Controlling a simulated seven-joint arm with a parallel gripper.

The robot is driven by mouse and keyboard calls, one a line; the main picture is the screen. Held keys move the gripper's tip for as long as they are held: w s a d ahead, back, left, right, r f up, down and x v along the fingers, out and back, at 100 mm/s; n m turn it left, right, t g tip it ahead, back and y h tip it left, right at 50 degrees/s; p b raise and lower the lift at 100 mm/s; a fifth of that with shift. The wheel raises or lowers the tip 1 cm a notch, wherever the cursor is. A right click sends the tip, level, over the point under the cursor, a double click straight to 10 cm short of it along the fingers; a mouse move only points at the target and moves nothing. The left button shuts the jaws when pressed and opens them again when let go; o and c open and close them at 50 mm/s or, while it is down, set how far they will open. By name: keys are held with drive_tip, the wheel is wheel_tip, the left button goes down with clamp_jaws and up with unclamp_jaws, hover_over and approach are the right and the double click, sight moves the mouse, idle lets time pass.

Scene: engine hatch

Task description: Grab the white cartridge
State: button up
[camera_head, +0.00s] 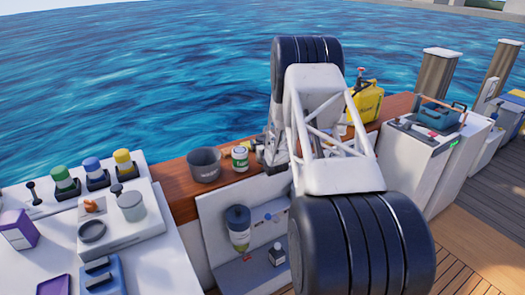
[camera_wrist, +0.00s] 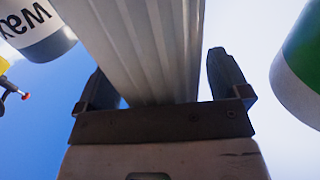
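In the wrist view a white, ribbed cartridge (camera_wrist: 140,45) runs from the top edge down between the two dark fingers of my gripper (camera_wrist: 158,68). The fingers are apart, one on each side of it. A strip of background shows between the right finger and the cartridge, and I see no firm contact on the left. In the head view my own arm links cover the middle of the picture. They hide most of my gripper and the cartridge, near the wooden ledge.
A green-labelled white can (camera_head: 240,158) and a grey bucket (camera_head: 205,165) stand on the wooden ledge (camera_head: 180,190). A yellow can (camera_head: 365,102) stands farther right. In the wrist view a grey-and-white "wax" container (camera_wrist: 38,30) is left and a green-and-white one (camera_wrist: 300,65) right.

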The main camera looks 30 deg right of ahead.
sight(262, 137)
drive_tip(key=c, duration=0.9)
drive_tip(key=shift+r, duration=0.15)
wheel_tip(262, 137, up, 4)
drive_tip(key=shift+s+f, duration=0.1)
drive_tip(key=shift+f, duration=0.15)
drive_tip(key=a+v, duration=0.1)
drive_tip(key=v, duration=0.4)
drive_tip(key=a+r+v, duration=0.1)
drive_tip(key=v, duration=0.4)
drive_tip(key=a+v, duration=0.1)
drive_tip(key=v, duration=0.4)
drive_tip(key=shift+r, duration=0.2)
